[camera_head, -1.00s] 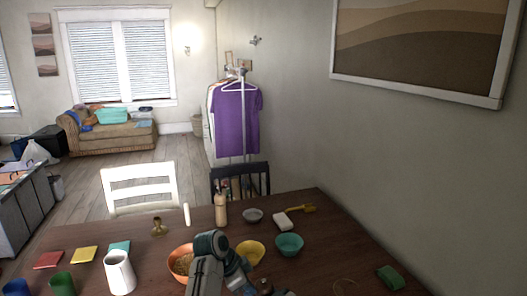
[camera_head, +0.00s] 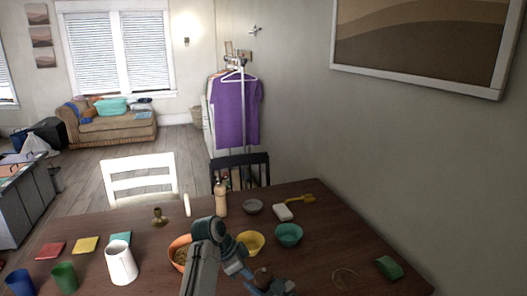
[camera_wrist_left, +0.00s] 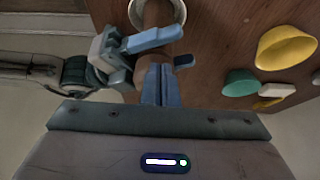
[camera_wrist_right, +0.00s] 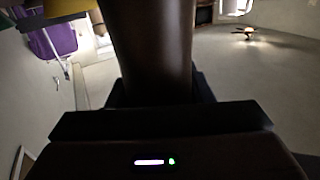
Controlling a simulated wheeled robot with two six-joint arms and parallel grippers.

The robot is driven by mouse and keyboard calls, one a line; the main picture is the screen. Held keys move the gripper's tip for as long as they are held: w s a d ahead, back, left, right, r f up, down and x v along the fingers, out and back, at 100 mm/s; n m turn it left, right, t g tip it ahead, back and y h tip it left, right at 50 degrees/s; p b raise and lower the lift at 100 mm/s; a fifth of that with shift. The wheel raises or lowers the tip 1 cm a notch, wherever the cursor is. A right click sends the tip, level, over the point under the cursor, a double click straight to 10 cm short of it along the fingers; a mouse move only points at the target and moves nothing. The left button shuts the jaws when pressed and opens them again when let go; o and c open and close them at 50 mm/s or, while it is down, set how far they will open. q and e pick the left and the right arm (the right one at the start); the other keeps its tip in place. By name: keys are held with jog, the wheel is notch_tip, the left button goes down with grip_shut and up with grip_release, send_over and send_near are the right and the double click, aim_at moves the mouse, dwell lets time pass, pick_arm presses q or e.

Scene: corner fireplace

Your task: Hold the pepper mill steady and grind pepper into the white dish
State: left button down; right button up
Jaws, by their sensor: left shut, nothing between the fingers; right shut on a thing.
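The brown pepper mill (camera_head: 263,274) shows only its top at the bottom edge of the head view, beside blue-grey gripper parts. The mill fills the middle of the right wrist view (camera_wrist_right: 155,45), where my right gripper is shut on it. In the left wrist view the mill (camera_wrist_left: 157,14) stands in front of a pale round dish (camera_wrist_left: 182,14), partly hiding it; I cannot tell if they touch. My right gripper (camera_wrist_left: 165,45) also shows there, across the mill. My left gripper (camera_wrist_left: 160,85) is shut and empty, its fingers overlapping the mill in the picture.
An orange bowl (camera_head: 174,244), a yellow bowl (camera_head: 252,247) and a teal bowl (camera_head: 288,240) stand close by. A white pitcher (camera_head: 121,268) and coloured cups are at the left. A green sponge-like block (camera_head: 389,267) lies at the right. The table (camera_head: 335,240) between is mostly clear.

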pick_arm(q)
jog(key=shift+a, duration=0.25)
pick_arm(e)
jog(key=shift+f, duration=0.1)
pick_arm(q)
notch_tip(320, 180, up, 6)
jog(key=shift+f, duration=0.1)
dwell(0.3)
pick_arm(e)
jog(key=o, duration=1.2)
jog(key=shift+o, duration=0.4)
jog(key=o, duration=0.5)
jog(key=shift+c, duration=0.2)
